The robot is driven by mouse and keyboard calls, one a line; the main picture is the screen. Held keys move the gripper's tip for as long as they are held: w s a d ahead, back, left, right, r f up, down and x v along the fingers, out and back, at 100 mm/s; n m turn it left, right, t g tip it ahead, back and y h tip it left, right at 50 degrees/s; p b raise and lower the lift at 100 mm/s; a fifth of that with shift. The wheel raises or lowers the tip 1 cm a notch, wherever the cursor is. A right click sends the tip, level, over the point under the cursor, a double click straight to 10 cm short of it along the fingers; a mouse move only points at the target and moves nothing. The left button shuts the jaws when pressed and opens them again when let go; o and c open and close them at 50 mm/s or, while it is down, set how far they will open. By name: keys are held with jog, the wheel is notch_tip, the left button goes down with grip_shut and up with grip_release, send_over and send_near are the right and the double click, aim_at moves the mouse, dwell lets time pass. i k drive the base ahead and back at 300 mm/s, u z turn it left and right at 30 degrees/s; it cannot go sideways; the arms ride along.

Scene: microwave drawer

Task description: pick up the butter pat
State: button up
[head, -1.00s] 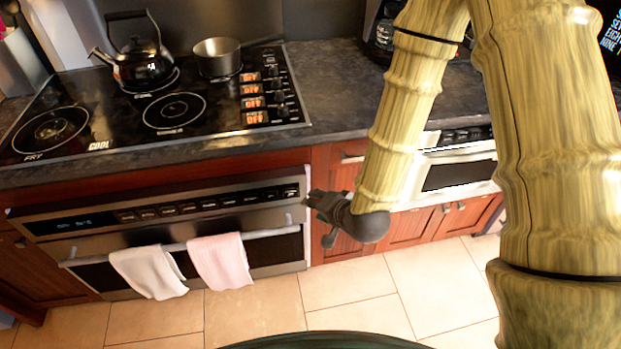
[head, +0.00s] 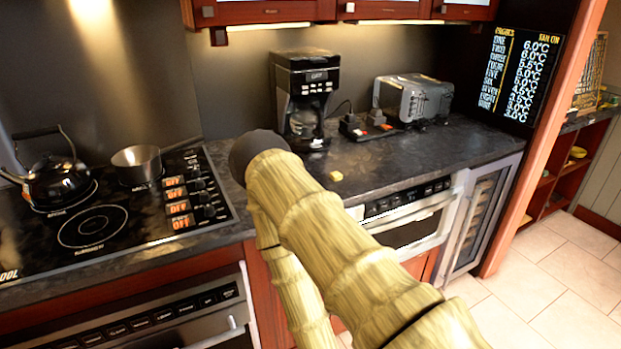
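The butter pat is a small yellow block (head: 336,175) on the dark countertop (head: 400,157), near its front edge, in the head view. It lies just right of my arm, in front of the coffee maker. My arm's wood-patterned links rise from the lower right, with a dark rounded joint at their upper end. My gripper's fingers do not show; they are hidden or out of frame. Nothing is seen touching the butter pat.
A coffee maker (head: 305,95) and a toaster (head: 412,100) stand behind the butter pat. The cooktop (head: 130,215) with a kettle (head: 55,180) and a pot (head: 137,165) is at the left. A microwave drawer (head: 415,222) is below the counter.

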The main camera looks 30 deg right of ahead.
aim_at(335, 176)
jog(key=u, duration=1.95)
jog(key=i, duration=1.25)
jog(key=z, duration=3.8)
jog(key=i, duration=0.95)
jog(key=z, duration=0.05)
